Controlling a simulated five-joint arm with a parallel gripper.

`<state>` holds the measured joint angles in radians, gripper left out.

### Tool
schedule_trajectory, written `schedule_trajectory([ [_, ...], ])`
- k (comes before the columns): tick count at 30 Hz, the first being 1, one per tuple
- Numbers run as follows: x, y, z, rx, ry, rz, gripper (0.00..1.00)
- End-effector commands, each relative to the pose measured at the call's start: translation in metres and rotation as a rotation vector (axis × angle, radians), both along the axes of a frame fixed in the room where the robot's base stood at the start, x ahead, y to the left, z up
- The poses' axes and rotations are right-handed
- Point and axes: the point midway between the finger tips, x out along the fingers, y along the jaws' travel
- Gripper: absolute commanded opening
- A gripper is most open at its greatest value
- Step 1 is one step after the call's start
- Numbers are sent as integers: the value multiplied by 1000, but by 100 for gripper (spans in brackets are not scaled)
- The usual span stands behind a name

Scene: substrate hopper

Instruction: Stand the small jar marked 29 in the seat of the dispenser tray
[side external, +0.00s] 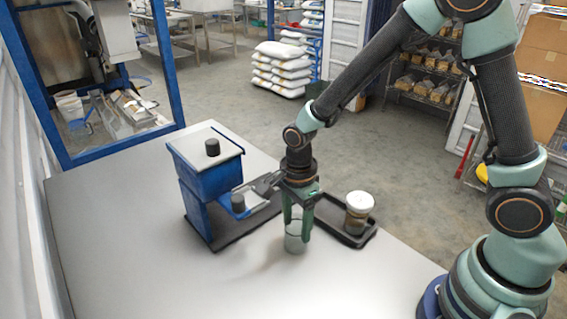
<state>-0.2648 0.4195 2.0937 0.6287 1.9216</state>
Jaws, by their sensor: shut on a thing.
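My gripper (296,228) points down and is shut on a small clear glass jar (295,244), at or just above the table; I cannot tell whether it touches. No number can be read on it. The blue dispenser (205,178) stands to the left, with a pale top and a dark knob. A black base tray (232,238) lies under it, and its seat cannot be made out. The held jar is to the right of this base and apart from it.
A white-lidded jar with brownish contents (358,212) stands in a black tray (341,236) just right of my gripper. A blue and grey arm-like part (262,187) juts from the dispenser towards my gripper. The table (150,260) is clear at the front left.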

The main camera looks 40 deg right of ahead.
Motion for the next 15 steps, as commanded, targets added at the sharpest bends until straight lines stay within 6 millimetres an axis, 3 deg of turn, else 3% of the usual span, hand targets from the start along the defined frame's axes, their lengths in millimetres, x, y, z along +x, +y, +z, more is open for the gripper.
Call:
schedule_trajectory([
  [15, 1, 0, 33, 1, -4, 0, 25],
])
